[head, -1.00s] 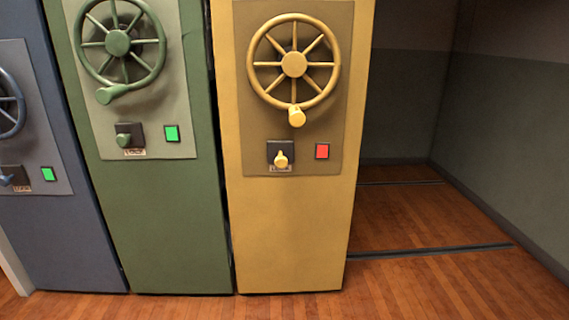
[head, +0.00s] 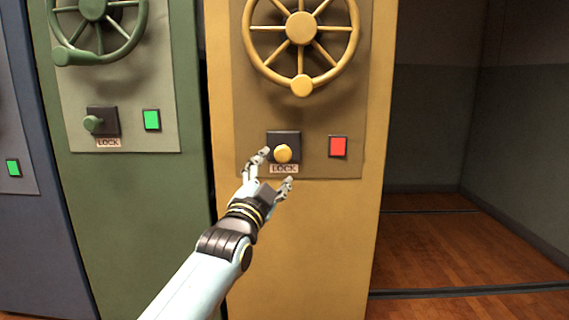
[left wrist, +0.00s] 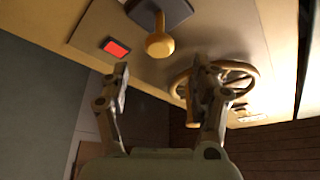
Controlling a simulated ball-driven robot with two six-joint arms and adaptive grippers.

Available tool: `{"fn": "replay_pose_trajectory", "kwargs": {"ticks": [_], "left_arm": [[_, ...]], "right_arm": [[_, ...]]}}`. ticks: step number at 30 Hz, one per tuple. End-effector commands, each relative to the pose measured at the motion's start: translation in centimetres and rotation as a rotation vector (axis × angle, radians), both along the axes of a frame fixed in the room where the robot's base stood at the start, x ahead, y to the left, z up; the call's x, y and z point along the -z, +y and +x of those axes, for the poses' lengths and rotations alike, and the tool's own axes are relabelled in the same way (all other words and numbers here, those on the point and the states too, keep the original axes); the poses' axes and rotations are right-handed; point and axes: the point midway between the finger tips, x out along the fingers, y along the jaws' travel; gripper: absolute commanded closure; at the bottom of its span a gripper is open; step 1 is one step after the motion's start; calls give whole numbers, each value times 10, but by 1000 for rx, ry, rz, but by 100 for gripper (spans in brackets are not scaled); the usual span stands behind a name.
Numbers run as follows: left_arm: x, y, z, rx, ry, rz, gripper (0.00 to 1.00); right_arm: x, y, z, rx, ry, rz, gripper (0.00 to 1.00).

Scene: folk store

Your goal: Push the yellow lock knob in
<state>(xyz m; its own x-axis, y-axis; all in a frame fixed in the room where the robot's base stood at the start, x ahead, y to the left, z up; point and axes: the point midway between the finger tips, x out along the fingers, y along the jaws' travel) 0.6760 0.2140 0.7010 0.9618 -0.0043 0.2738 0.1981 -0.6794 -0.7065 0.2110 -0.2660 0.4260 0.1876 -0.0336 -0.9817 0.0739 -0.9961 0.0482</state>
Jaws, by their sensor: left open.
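The yellow lock knob (head: 283,154) sticks out of a dark square plate above a "LOCK" label on the yellow cabinet (head: 300,240). A lit red indicator (head: 338,146) is to its right. My left gripper (head: 277,170) is open just in front of and slightly below the knob, with one fingertip overlapping the plate's lower left edge in the picture. In the left wrist view the knob (left wrist: 160,44) shows beyond and between the open fingers (left wrist: 161,75), apparently apart from them. My right gripper is not in view.
A yellow handwheel (head: 301,28) is above the knob, with its grip hanging toward the plate. A green cabinet (head: 140,220) with its own lock knob (head: 93,123) and green light stands to the left. Open wooden floor (head: 430,250) lies to the right.

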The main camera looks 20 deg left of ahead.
Motion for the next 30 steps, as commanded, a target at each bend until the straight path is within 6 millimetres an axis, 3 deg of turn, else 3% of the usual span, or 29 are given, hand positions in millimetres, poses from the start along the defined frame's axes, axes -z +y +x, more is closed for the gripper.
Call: {"fn": "replay_pose_trajectory", "kwargs": {"ticks": [6, 12, 24, 30], "left_arm": [[-6, 0, 44, 0, 4, 0, 37], [-15, 0, 71, -1, 5, 0, 37], [-21, 0, 79, -1, 4, 0, 37], [-20, 0, 79, -1, 4, 0, 63]], "right_arm": [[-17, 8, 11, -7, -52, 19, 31], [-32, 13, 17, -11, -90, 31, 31], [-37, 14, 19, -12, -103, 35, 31], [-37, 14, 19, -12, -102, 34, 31]]}}
